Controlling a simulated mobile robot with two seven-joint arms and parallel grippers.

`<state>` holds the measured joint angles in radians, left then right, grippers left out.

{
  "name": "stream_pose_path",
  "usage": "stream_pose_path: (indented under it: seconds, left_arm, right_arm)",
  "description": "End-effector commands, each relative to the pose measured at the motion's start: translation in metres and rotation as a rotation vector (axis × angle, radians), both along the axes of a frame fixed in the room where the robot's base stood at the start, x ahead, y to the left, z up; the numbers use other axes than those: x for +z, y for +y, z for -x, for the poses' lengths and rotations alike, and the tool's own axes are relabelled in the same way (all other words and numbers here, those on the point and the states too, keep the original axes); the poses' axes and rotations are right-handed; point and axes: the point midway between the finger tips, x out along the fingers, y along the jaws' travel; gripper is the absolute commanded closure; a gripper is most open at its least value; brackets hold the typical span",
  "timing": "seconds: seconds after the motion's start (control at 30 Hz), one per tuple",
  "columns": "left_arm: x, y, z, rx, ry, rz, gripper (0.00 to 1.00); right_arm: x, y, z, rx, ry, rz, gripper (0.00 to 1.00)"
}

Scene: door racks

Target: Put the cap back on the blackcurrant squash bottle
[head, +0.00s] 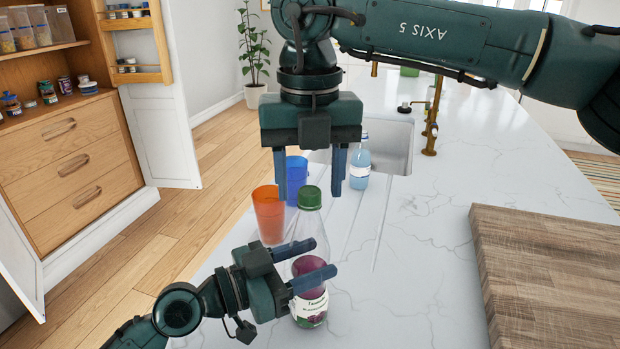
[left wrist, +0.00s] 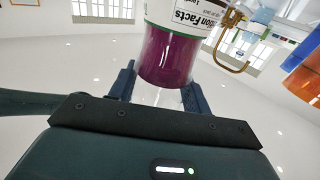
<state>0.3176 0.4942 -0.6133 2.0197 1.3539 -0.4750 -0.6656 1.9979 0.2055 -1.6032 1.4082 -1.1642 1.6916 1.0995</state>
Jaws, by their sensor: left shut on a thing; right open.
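The blackcurrant squash bottle (head: 311,292) stands upright on the counter, clear above with purple squash and a label below. A green cap (head: 309,198) sits at the top of its neck; whether it is screwed tight cannot be told. My left gripper (head: 318,259) is shut on the bottle's body from the left; the left wrist view shows the bottle (left wrist: 178,58) between its fingers. My right gripper (head: 309,196) is open and points down over the bottle. In the head view its fingertips appear on either side of the cap, with a gap each side.
An orange cup (head: 268,216) and a blue cup (head: 297,178) stand close behind the bottle. A light-blue bottle (head: 360,164) stands by the sink (head: 394,143). A wooden board (head: 545,275) lies at the right, with bare counter (head: 425,260) before it.

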Motion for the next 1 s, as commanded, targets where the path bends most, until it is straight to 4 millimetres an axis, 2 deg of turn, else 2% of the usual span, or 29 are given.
stream_pose_path:
  seconds: [0.5, 0.7, 1.0]
  left_arm:
    - [-0.003, 0.000, 0.000, 0.000, 0.004, -0.007, 1.00]
    - [-0.003, 0.000, 0.000, 0.000, 0.004, -0.007, 1.00]
    - [-0.003, 0.000, 0.000, -0.001, 0.005, -0.007, 1.00]
  right_arm:
    - [0.097, 0.000, 0.001, -0.001, -0.003, -0.001, 0.48]
    - [0.115, 0.000, 0.001, 0.000, -0.002, 0.000, 0.48]
    - [0.116, 0.000, 0.001, 0.000, -0.001, 0.000, 0.48]
